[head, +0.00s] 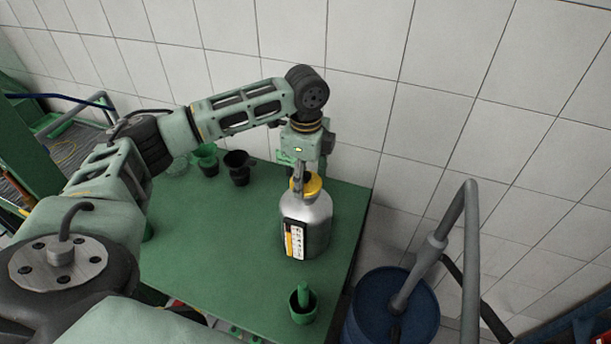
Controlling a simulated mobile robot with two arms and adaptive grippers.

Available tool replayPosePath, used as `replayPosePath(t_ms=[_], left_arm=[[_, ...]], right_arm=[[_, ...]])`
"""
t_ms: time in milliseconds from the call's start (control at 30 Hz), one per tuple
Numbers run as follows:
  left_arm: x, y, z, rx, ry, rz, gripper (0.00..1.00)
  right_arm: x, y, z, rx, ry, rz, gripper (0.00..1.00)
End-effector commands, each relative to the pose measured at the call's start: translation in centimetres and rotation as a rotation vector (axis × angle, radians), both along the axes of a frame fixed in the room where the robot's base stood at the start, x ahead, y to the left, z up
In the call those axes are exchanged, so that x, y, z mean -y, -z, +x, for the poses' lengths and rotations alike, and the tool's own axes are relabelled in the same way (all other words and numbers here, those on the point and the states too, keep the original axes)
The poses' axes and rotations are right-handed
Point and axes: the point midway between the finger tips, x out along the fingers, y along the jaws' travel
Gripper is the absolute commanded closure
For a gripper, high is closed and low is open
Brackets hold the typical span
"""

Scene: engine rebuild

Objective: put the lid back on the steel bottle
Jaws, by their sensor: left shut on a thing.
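The steel bottle (318,222) stands upright on the green table (220,265), with a black, yellow and white label on its front. The yellow lid (314,187) is at the bottle's mouth; I cannot tell whether it is seated or just above. My left gripper (301,184) points down from above and is shut on the lid. The fingers hide part of the lid and the bottle's neck. My right gripper is out of view.
A green cup (302,308) with a green thing in it stands near the front edge. A black cup (238,168) and a green funnel-like cup (206,158) stand at the back left. A blue drum (420,315) with a grey pipe is right of the table. A tiled wall is behind.

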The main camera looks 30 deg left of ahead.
Motion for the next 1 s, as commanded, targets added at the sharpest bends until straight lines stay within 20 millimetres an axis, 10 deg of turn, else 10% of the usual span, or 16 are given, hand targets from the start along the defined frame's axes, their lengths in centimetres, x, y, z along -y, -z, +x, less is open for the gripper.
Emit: replayPosePath(t_ms=[200,233,467,1000], left_arm=[[0.0,-0.06,0.03,0.001,0.0,0.0,0.6],[0.0,-0.06,0.03,0.001,0.0,0.0,0.4],[0.0,-0.07,0.04,0.001,0.0,0.0,0.2],[-0.01,-0.06,0.03,0.001,0.0,0.0,0.01]], right_arm=[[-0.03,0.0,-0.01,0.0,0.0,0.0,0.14],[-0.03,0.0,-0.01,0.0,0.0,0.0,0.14],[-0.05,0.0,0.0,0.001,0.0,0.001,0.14],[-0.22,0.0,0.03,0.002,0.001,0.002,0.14]])
